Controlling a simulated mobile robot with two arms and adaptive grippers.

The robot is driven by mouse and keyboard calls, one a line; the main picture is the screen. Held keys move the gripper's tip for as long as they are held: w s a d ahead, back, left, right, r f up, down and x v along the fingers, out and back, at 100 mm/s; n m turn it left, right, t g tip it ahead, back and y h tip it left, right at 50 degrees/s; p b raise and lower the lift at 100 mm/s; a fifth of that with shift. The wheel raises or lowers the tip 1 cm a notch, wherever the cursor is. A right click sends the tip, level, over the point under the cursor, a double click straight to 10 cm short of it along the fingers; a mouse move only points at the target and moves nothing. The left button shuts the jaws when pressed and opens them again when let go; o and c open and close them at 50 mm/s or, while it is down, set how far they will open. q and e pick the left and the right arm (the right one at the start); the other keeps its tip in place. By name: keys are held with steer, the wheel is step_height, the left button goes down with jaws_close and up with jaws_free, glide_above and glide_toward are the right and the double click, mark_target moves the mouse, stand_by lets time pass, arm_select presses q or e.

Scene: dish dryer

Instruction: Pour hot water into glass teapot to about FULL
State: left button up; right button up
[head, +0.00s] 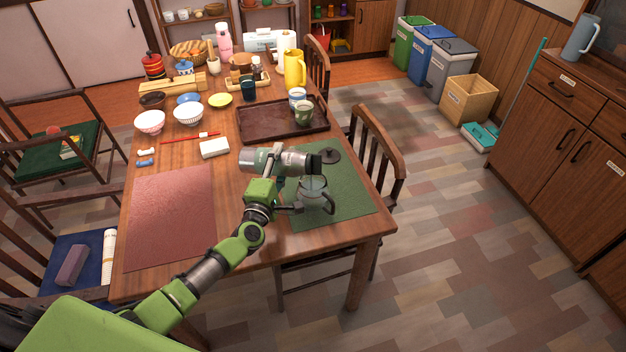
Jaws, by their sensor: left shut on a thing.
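My left gripper (277,172) is shut on a grey metallic flask (258,160) and holds it lying almost level above the table. The flask's black mouth end points right. Just below that end, a clear glass teapot (317,196) stands on the green mat (347,206). A round dark lid (331,155) lies near the far edge of the mat. I cannot make out a stream of water or the water level in the teapot. My arm hides part of the mat's left side. My right gripper is not in view.
A dark brown tray (262,131) with cups lies behind the mat. A red mat (172,215) is to the left. A chair (377,140) stands close at the right.

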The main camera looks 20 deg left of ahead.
arm_select(q)
steer(key=shift+d+r+m+p, duration=0.2)
steer(key=shift+r+m+p, duration=0.65)
steer(key=shift+p, duration=0.25)
stand_by(2.3)
steer(key=shift+f, duration=0.1)
